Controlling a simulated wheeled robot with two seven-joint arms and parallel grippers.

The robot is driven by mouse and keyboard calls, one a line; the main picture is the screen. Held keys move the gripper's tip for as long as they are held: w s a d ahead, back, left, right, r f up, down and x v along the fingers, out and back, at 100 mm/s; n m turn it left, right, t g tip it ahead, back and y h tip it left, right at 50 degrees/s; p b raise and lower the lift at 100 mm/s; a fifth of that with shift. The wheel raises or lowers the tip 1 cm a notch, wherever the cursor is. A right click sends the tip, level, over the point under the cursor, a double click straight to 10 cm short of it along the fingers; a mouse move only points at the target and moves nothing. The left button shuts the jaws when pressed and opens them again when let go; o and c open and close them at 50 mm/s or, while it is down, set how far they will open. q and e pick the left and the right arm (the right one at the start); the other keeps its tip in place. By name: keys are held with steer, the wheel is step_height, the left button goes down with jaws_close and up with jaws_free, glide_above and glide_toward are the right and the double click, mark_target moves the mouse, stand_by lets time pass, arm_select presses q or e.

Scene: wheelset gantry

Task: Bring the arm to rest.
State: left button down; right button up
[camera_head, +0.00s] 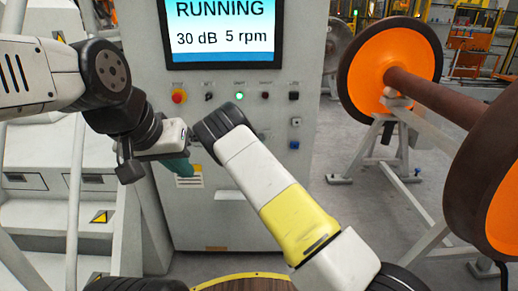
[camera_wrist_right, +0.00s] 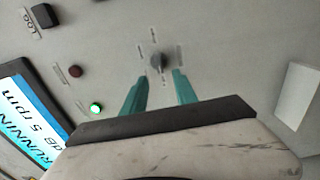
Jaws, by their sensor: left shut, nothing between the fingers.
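My left arm comes in from the left in the head view. Its gripper (camera_head: 183,168), with teal fingers, hangs in front of the grey control cabinet (camera_head: 225,200), partly hidden, and is shut and empty. My right arm reaches up from the lower right to the cabinet, its dark wrist just below the button row; its fingers are hidden there. In the right wrist view my right gripper (camera_wrist_right: 160,90) has its two teal fingers apart, with nothing between them. A dark rotary knob (camera_wrist_right: 157,61) on the panel lies just beyond the fingertips.
The cabinet's screen (camera_head: 222,30) reads RUNNING, 30 dB, 5 rpm. An orange and brown wheelset (camera_head: 430,97) on a grey stand fills the right. White steps (camera_head: 35,215) stand at left.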

steer(key=s+d+r+m+g+h, duration=0.2)
steer(key=d+r+m+g, duration=0.2)
steer(key=d+r+m, duration=0.25)
steer(key=s+d+r+m+g+y, duration=0.3)
steer(key=s+r+m, duration=0.4)
steer(key=s+r, duration=0.4)
steer(key=s+d+r+m+g, duration=0.1)
steer(key=s+r, duration=0.1)
steer(key=s, duration=1)
steer(key=s+d+r+m+g, duration=0.1)
steer(key=s+r+g, duration=0.1)
steer(key=s, duration=0.9)
steer(key=s+d+r+m+g+y, duration=0.1)
steer(key=s+r+m, duration=0.1)
steer(key=s, duration=1)
steer(key=shift+s+r+g, duration=0.3)
steer(key=shift+r+g, duration=0.1)
